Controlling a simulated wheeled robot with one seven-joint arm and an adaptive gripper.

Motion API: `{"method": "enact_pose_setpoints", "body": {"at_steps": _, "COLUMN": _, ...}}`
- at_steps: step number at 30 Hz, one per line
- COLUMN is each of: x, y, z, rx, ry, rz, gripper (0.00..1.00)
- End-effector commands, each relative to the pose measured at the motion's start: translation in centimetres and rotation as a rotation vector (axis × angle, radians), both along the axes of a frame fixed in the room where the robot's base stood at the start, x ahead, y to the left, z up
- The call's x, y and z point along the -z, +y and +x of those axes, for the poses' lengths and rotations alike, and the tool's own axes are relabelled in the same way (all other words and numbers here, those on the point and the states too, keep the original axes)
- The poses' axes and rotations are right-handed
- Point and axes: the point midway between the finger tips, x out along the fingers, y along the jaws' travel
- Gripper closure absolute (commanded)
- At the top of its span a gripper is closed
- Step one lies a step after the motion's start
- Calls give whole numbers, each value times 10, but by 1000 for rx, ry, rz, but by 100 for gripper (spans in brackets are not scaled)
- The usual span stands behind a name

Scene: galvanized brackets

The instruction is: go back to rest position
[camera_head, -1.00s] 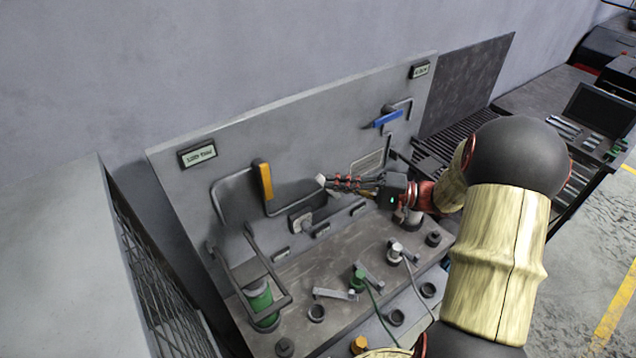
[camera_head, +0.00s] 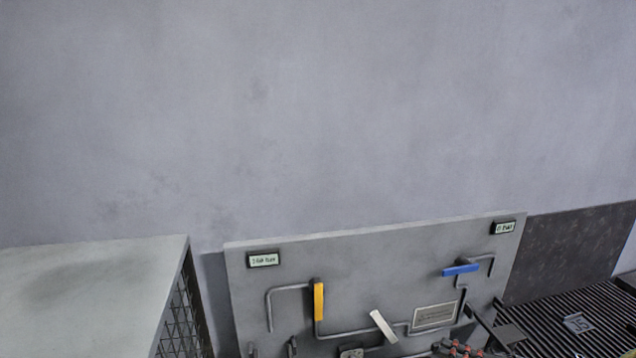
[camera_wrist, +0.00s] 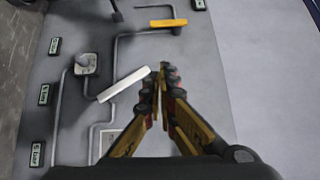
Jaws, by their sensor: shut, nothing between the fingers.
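My gripper shows in the wrist view (camera_wrist: 165,75), with its two yellow and dark fingers shut together and nothing between them. In the head view only a small part of my gripper (camera_head: 458,347) shows at the bottom edge, right of the white lever. The grey panel (camera_head: 400,250) stands against the wall. On it are a yellow handle (camera_head: 319,300), a blue handle (camera_head: 460,270) and a tilted white lever (camera_head: 383,326). In the wrist view the white lever (camera_wrist: 124,85) lies just left of my fingertips, and the yellow handle (camera_wrist: 168,22) is above them.
A grey cabinet top with a mesh side (camera_head: 90,290) stands at the left. A slatted dark surface (camera_head: 560,310) and a dark board (camera_head: 570,250) are at the right. The wall above the panel is bare.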

Motion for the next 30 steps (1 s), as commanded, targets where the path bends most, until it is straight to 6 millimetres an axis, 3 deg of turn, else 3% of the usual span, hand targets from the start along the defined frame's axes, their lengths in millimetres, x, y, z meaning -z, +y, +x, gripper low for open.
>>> {"method": "enact_pose_setpoints", "body": {"at_steps": 5, "x": 8, "y": -1, "z": 2, "rx": 6, "ry": 90, "rz": 24, "gripper": 100}}
{"method": "enact_pose_setpoints", "body": {"at_steps": 14, "x": 64, "y": 15, "z": -30, "rx": -48, "ry": 405, "rz": -17, "gripper": 100}}
{"method": "enact_pose_setpoints", "body": {"at_steps": 23, "x": 104, "y": 38, "z": -101, "rx": -125, "ry": 740, "rz": -285, "gripper": 100}}
{"method": "enact_pose_setpoints", "body": {"at_steps": 30, "x": 114, "y": 41, "z": -172, "rx": -136, "ry": 849, "rz": -844, "gripper": 100}}
